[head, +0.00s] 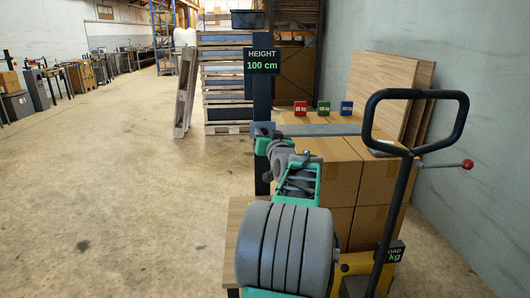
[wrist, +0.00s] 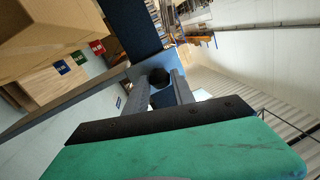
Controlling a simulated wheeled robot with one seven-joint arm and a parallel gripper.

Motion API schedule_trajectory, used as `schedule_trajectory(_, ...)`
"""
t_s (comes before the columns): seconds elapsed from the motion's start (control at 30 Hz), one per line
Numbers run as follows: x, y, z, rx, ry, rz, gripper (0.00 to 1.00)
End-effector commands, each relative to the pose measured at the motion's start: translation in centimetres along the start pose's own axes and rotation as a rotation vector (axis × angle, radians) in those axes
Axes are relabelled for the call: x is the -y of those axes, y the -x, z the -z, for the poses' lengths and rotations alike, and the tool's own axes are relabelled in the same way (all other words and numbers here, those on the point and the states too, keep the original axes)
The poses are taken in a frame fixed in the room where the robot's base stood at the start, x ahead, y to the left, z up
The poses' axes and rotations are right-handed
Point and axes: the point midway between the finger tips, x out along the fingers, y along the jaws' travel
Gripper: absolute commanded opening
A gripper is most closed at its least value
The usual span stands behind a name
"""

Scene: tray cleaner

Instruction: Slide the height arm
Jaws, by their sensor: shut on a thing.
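The dark blue height post (head: 262,95) stands upright left of the stacked boxes, with a sign (head: 262,61) reading "HEIGHT 100 cm". The grey height arm (head: 325,129) runs level to the right from the post, just over the box tops. In the wrist view, the height arm (wrist: 62,106) runs to the lower left from a blue slider block (wrist: 169,58) on the post. A round black knob (wrist: 159,77) sits on that block. My gripper (wrist: 158,85) has its two fingers on either side of the knob, shut on it. In the head view, my gripper (head: 270,142) is at the post, partly hidden by my wrist.
Stacked cardboard boxes (head: 375,185) stand right of my arm, beside a pallet jack handle (head: 372,120). Red (head: 300,108), green (head: 323,107) and blue (head: 346,108) blocks stand behind the height arm. Pallets (head: 225,85) are stacked behind the post. Open floor (head: 110,180) lies left.

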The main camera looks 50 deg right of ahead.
Motion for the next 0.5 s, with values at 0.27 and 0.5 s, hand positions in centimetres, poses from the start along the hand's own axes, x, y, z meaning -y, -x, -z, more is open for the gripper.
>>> schedule_trajectory(0.27, 1.4, 0.1, 7.0, -0.015, 0.005, 0.003, 0.00)
schedule_trajectory(0.5, 1.7, 0.1, 8.5, -0.014, 0.005, 0.002, 0.00)
